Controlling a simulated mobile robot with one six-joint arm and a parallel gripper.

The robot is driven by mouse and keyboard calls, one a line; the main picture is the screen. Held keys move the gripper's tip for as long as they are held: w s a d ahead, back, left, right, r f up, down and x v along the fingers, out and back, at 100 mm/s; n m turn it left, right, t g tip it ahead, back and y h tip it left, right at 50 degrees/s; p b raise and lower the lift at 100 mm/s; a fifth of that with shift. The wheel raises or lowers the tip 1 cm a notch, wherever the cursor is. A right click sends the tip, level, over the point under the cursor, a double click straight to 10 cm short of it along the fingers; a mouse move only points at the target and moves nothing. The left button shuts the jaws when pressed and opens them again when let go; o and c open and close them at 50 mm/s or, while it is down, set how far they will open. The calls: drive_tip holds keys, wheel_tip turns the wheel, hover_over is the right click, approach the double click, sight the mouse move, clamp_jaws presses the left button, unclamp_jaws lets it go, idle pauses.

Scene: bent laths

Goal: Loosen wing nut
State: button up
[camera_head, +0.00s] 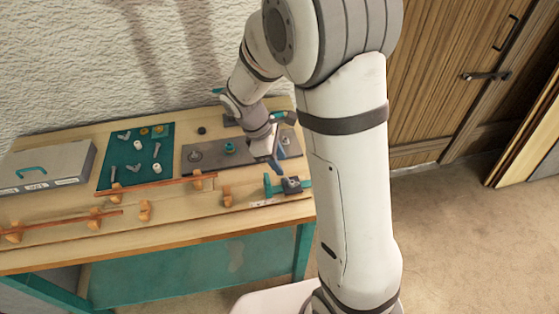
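My gripper (273,154) is small in the head view, pointing down at the right part of a dark grey plate (211,163) on the workbench. Its fingers are partly hidden and too small to read as open or shut. Two silver wing-shaped pieces, perhaps wing nuts, lie on a teal mat: one at the back (124,136), one nearer (133,168). On the plate are a round grey fitting (195,156) and a teal-and-brass knob (229,148), both left of my gripper. I cannot make out a wing nut at the gripper.
The teal mat (126,157) also holds bolts and white cylinders. Thin reddish laths (165,182) rest on wooden blocks along the bench (185,222). A grey case (44,166) stands left. A teal clamp-like tool (289,186) sits at the right edge. Open floor lies right.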

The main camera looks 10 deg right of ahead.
sight(292, 182)
drive_tip(key=shift+f, duration=0.1)
drive_tip(key=b+x, duration=0.1)
drive_tip(key=x, duration=0.6)
drive_tip(key=shift+s+d+f, duration=0.15)
drive_tip(key=shift+d+f, duration=0.05)
drive_tip(key=shift+f, duration=0.1)
clamp_jaws()
idle(0.3)
